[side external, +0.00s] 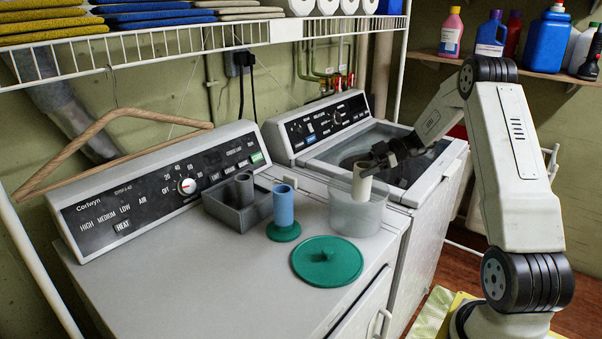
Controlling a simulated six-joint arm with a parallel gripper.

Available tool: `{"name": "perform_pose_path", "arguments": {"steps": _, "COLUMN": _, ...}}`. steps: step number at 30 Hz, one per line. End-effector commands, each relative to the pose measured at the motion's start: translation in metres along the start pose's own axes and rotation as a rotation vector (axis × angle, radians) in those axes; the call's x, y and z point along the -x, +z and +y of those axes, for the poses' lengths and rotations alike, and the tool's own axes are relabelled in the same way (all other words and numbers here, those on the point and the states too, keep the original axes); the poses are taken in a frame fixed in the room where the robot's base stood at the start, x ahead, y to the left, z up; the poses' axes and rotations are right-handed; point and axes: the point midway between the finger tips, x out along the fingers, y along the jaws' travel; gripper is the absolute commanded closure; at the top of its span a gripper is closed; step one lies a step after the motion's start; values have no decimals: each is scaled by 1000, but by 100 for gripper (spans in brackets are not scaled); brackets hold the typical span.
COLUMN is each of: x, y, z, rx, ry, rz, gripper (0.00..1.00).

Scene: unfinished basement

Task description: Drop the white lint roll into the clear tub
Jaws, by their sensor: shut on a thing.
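The white lint roll (362,182) is upright, held by my gripper (366,165) near its top end. My gripper is shut on it. The clear tub (356,213) stands on the dryer top near its right edge. The roll is over the tub, and its lower end appears to reach down within the tub's rim. I cannot tell whether it touches the tub's floor. The jaws are small and dark in this view, so the fingertips are hard to make out.
A green lid (327,261) lies flat in front of the tub. A blue roll (284,205) stands on a green base to its left. A grey roll (245,187) stands in a grey tray (232,216). The dryer top (190,285) is clear at front left.

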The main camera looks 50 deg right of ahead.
Motion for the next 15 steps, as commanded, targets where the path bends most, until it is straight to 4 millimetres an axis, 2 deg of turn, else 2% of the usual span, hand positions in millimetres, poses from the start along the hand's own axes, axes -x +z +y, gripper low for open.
{"name": "perform_pose_path", "arguments": {"steps": 2, "x": 0, "y": 0, "z": 0, "rx": 0, "ry": 0, "rz": 0, "gripper": 86}}
{"name": "perform_pose_path", "arguments": {"steps": 3, "x": 0, "y": 0, "z": 0, "rx": 0, "ry": 0, "rz": 0, "gripper": 15}}
{"name": "perform_pose_path", "arguments": {"steps": 5, "x": 0, "y": 0, "z": 0, "rx": 0, "ry": 0, "rz": 0, "gripper": 0}}
{"name": "perform_pose_path", "arguments": {"steps": 15, "x": 3, "y": 0, "z": 0, "rx": 0, "ry": 1, "rz": 0, "gripper": 0}}
